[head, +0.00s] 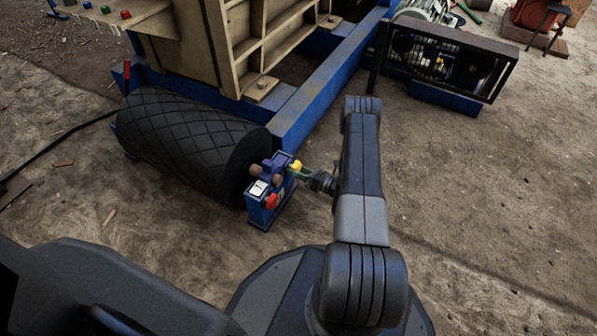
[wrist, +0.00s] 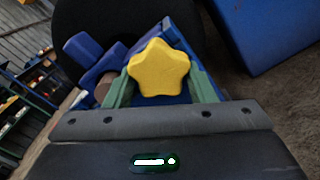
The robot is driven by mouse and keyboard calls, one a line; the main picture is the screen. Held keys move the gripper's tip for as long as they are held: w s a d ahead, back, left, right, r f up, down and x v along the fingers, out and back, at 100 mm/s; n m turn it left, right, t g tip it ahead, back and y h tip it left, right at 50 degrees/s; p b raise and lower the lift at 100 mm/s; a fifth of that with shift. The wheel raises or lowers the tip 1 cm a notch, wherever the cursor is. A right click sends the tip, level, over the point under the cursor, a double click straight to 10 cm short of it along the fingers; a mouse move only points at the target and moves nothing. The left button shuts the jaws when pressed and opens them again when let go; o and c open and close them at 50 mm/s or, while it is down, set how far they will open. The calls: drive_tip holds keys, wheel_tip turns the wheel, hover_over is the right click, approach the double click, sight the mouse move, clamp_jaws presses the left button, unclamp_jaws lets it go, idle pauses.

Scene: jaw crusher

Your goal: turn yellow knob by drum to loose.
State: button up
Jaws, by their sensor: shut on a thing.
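The yellow knob (wrist: 159,69) is star-shaped with rounded points. It sits on the blue post (head: 262,204) at the end of the black drum (head: 185,130). My gripper (wrist: 160,84) has its green fingers on both sides of the knob and is shut on it. In the head view the knob (head: 296,165) shows small at the tip of my gripper (head: 300,171). The knob's shaft and any loose or tight mark are hidden.
A red knob (head: 272,201) and a white label (head: 259,188) are on the same post, just below. A blue frame beam (head: 325,82) runs behind. A black guard cage (head: 440,60) stands at the back right. Bare ground lies open to the right.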

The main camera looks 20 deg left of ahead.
drive_tip(key=o, duration=1)
drive_tip(key=d+p, duration=0.1)
drive_tip(key=d, duration=0.3)
drive_tip(key=d+p, duration=0.1)
drive_tip(key=d, duration=0.4)
drive_tip(key=s+d+p, duration=0.1)
drive_tip(key=d+p, duration=0.1)
drive_tip(key=d, duration=0.2)
drive_tip(key=shift+d, duration=0.35)
drive_tip(key=shift+a, duration=0.1)
drive_tip(key=a+b, duration=0.1)
drive_tip(key=a, duration=0.3)
drive_tip(key=a+b, duration=0.1)
drive_tip(key=a, duration=0.4)
drive_tip(key=w+a+b, duration=0.1)
drive_tip(key=a+b, duration=0.1)
drive_tip(key=a, duration=0.2)
drive_tip(key=shift+a, duration=0.3)
